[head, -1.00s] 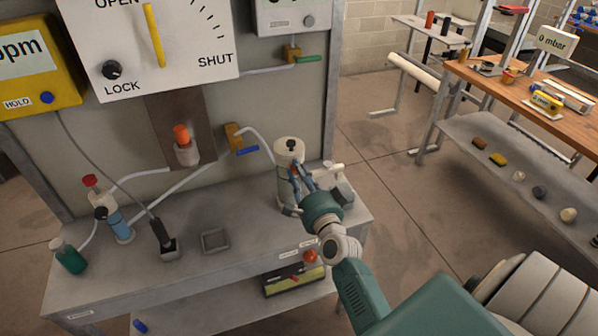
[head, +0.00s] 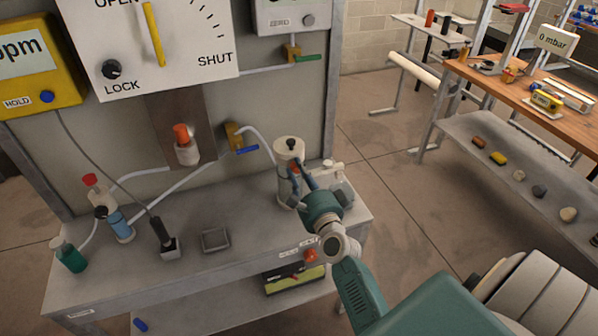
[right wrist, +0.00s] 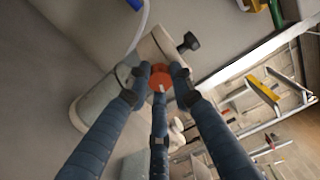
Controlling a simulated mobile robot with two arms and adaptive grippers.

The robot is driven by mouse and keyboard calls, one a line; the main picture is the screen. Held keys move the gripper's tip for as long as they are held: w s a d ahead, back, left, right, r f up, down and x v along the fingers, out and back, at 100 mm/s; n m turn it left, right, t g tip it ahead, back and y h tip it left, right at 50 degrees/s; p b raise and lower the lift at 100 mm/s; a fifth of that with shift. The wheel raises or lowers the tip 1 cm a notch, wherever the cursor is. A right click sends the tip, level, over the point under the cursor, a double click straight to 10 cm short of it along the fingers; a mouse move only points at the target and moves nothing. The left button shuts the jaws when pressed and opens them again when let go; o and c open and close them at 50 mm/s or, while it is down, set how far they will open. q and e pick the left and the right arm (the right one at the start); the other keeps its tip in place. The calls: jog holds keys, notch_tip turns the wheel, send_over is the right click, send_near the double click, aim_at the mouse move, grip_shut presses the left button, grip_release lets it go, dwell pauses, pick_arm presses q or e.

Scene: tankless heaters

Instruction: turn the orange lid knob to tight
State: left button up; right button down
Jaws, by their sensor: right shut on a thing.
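The orange knob (right wrist: 161,80) sits on the side of a pale grey upright canister (head: 284,190) near the right end of the grey bench. In the right wrist view it is a round orange disc with a small pale mark, and the canister (right wrist: 95,110) lies behind it. My right gripper (right wrist: 158,84) is shut on the knob, with its blue fingers around the rim. In the head view the right gripper (head: 298,172) reaches the canister from the right, and its fingers mostly hide the knob. My left gripper is not in view.
A black knob (head: 291,144) tops the canister. A small clear-and-white vessel (head: 340,187) stands close to its right. A blue-handled valve (head: 238,141) and a white hose are behind it.

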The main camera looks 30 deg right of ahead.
jog(key=c, duration=1.5)
grip_release()
jog(key=shift+a+f, duration=0.2)
jog(key=shift+r, duration=0.1)
jog(key=v, duration=1.2)
